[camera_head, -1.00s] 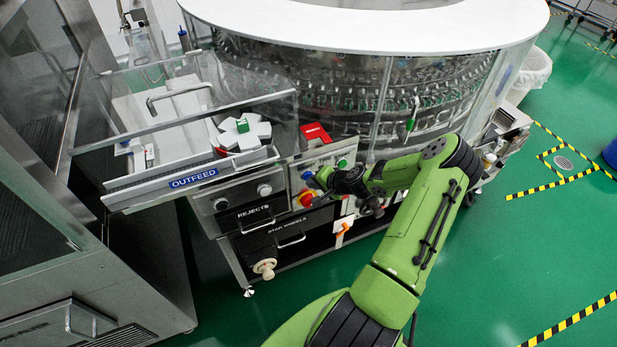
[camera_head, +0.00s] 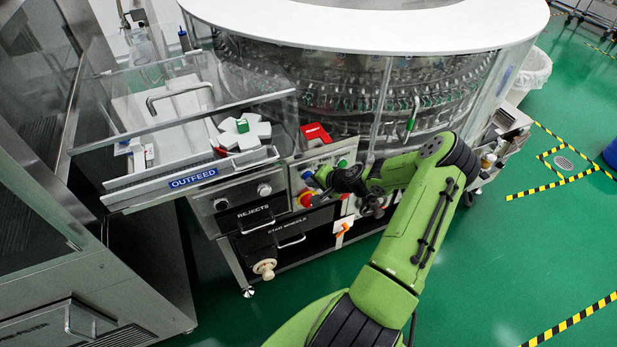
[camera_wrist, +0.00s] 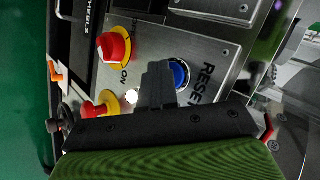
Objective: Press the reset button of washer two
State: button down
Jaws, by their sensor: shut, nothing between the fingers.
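The blue reset button (camera_wrist: 180,74) sits on a steel control panel (camera_wrist: 212,55) in the wrist view, beside the lettering RESET. My gripper (camera_wrist: 158,68) is shut and empty; its fingertips lie over the panel at the button's left edge and hide part of it. Whether they touch it, I cannot tell. In the head view my gripper (camera_head: 322,186) is at the panel on the washer's front, next to a blue button (camera_head: 307,174). The washer (camera_head: 350,85) is a large round machine with a white top.
A red knob on a yellow ring (camera_wrist: 115,46) is close to my fingers, with a second red and yellow one (camera_wrist: 104,104) below it. In the head view the outfeed tray (camera_head: 195,178) juts out at left.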

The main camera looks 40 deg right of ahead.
jog(key=shift+s+a, duration=0.15)
jog(key=shift+s, duration=0.55)
jog(key=s, duration=0.1)
jog(key=s+a, duration=0.1)
jog(key=s, duration=0.2)
jog(key=shift+s+a, duration=0.25)
jog(key=shift+s, duration=0.15)
